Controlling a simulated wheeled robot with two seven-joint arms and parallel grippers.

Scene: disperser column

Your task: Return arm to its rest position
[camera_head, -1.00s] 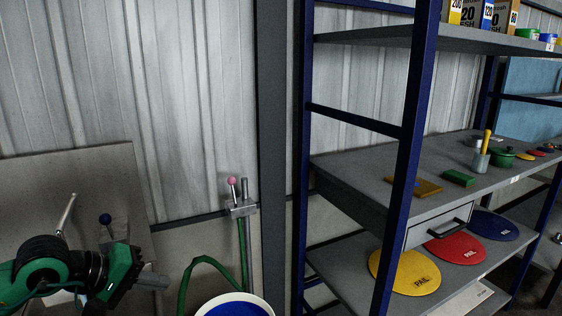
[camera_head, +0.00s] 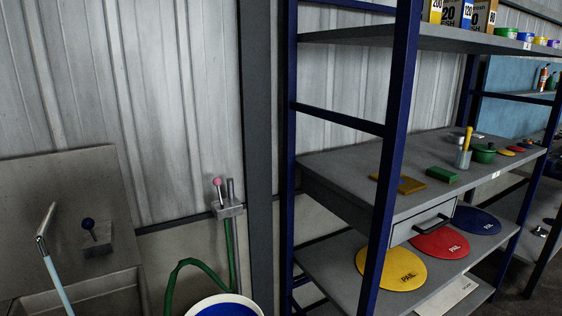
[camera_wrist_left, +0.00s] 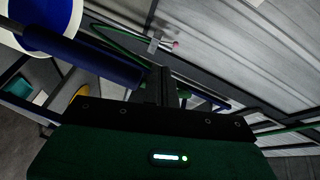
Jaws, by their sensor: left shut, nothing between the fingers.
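My left gripper (camera_wrist_left: 163,85) shows in the left wrist view, with its green and black body below and narrow dark fingers together and empty. It is not visible in the head view. My right gripper is in neither view. A thick dark blue bar (camera_wrist_left: 95,58) runs diagonally across the left wrist view, left of the fingers. I cannot tell whether it touches the gripper.
A blue-framed shelf rack (camera_head: 398,140) fills the right, holding yellow (camera_head: 391,270), red (camera_head: 438,244) and blue (camera_head: 477,221) discs. A white-rimmed blue pail (camera_head: 226,307) stands at the bottom, beside a green hose (camera_head: 168,290) and a pink-knobbed lever (camera_head: 217,184). A steel sink (camera_head: 75,200) is left.

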